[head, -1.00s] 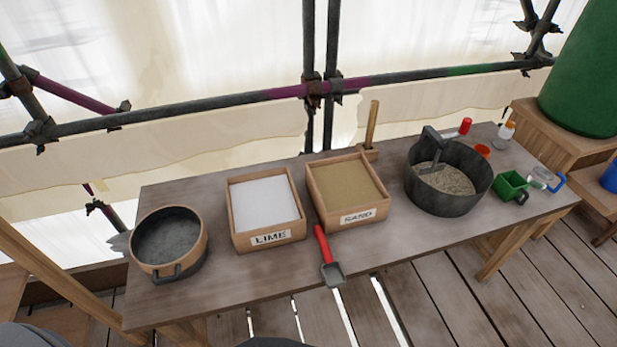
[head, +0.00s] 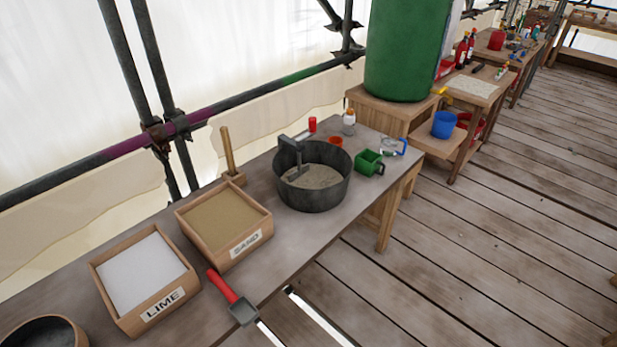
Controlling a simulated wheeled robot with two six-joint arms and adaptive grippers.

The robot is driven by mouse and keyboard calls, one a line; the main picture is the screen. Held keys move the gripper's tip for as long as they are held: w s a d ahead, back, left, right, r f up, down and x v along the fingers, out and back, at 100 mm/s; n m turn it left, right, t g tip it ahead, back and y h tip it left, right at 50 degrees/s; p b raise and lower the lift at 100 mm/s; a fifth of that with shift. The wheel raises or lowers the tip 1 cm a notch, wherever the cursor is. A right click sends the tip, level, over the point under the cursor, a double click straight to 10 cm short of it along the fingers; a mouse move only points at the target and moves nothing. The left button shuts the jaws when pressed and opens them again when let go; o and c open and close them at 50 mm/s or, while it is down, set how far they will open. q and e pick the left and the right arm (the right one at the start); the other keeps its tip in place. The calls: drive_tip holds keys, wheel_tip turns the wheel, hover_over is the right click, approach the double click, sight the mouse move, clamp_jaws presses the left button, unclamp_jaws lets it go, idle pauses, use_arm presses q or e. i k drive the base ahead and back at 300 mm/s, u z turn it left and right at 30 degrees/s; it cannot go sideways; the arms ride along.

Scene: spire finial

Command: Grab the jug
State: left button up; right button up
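A clear vessel with a blue handle (head: 394,147), which looks like a jug, sits at the far right end of the near table. A green square cup with a dark handle (head: 368,163) stands just in front of it, to its left. A blue jug-like container (head: 444,125) stands on a low wooden surface beyond the table; I cannot tell which of these is the task's jug. Neither of my grippers is in view.
The near table (head: 210,290) holds a lime box (head: 140,270), a sand box (head: 225,222), a red-handled scoop (head: 232,298) and a dark mixing tub (head: 313,190). A green barrel (head: 408,50) stands behind. The plank floor (head: 480,230) at right is clear.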

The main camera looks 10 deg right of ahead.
sight(394, 144)
drive_tip(key=u, duration=0.05)
drive_tip(key=k, duration=1.1)
drive_tip(key=z, duration=1.25)
drive_tip(key=i, duration=1)
drive_tip(key=z, duration=1.15)
drive_tip(key=i, duration=2.9)
drive_tip(key=u, duration=0.7)
drive_tip(key=i, duration=0.85)
drive_tip(key=u, duration=1.45)
drive_tip(key=i, duration=0.7)
drive_tip(key=u, duration=0.65)
